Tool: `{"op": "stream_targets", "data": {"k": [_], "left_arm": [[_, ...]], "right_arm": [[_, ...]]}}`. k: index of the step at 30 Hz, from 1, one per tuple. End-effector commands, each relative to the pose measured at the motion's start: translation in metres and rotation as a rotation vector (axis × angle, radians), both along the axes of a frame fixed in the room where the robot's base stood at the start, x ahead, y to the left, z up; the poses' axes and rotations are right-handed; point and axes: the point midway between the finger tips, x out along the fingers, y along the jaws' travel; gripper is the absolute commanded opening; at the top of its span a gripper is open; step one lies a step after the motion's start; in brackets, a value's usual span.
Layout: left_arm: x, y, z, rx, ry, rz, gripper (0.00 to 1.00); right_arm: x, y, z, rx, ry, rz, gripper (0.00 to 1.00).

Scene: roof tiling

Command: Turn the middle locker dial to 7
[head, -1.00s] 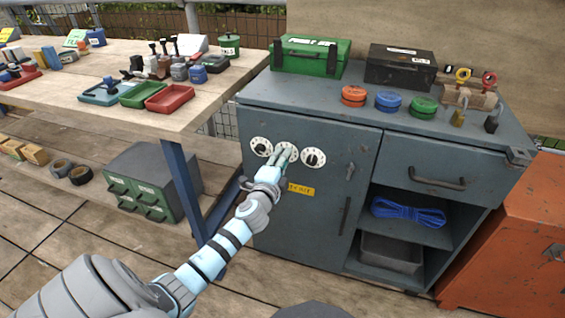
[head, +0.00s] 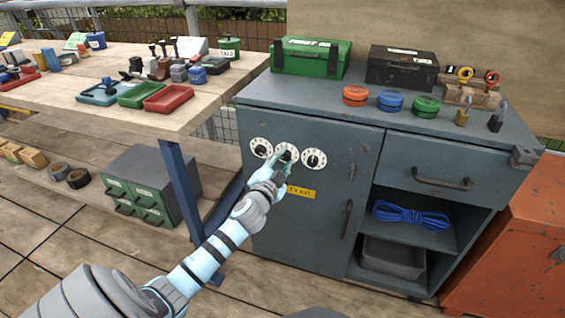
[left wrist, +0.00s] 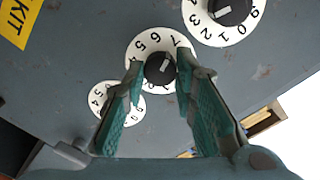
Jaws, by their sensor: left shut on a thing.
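The grey locker door (head: 310,225) carries a row of white number dials with black knobs. The middle dial (head: 287,145) is between the left dial (head: 261,148) and the right dial (head: 313,160). My left gripper (head: 283,161) is at the middle dial, with its fingers shut on the black knob. In the left wrist view the teal fingers (left wrist: 162,82) stand either side of that knob (left wrist: 160,69). I cannot tell which digit the pointer marks. My right gripper is out of view.
A yellow label (head: 300,192) is on the door below the dials, and a door handle (head: 347,218) is to the right. A workbench (head: 195,110) with trays and tools stands left. Boxes, round tins and padlocks sit on the cabinet top (head: 290,98).

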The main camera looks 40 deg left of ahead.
Motion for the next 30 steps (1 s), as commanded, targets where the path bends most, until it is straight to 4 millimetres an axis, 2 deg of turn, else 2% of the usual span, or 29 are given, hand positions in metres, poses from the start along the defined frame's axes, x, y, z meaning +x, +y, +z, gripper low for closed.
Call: {"op": "stream_targets", "data": {"k": [13, 14, 17, 26, 30], "left_arm": [[0.0, 0.0, 0.0, -0.011, -0.003, 0.001, 0.0], [0.0, 0.0, 0.0, -0.011, -0.003, 0.001, 0.28], [0.0, 0.0, 0.0, -0.011, -0.003, 0.001, 0.44], [0.0, 0.0, 0.0, -0.01, -0.003, 0.0, 0.46], [-0.014, -0.005, 0.0, -0.009, -0.002, -0.001, 0.46]], "right_arm": [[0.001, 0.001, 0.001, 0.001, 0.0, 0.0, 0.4], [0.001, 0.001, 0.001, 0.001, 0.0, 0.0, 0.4], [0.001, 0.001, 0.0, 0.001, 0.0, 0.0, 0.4], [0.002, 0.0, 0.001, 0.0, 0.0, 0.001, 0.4], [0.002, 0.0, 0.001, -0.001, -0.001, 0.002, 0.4]]}}
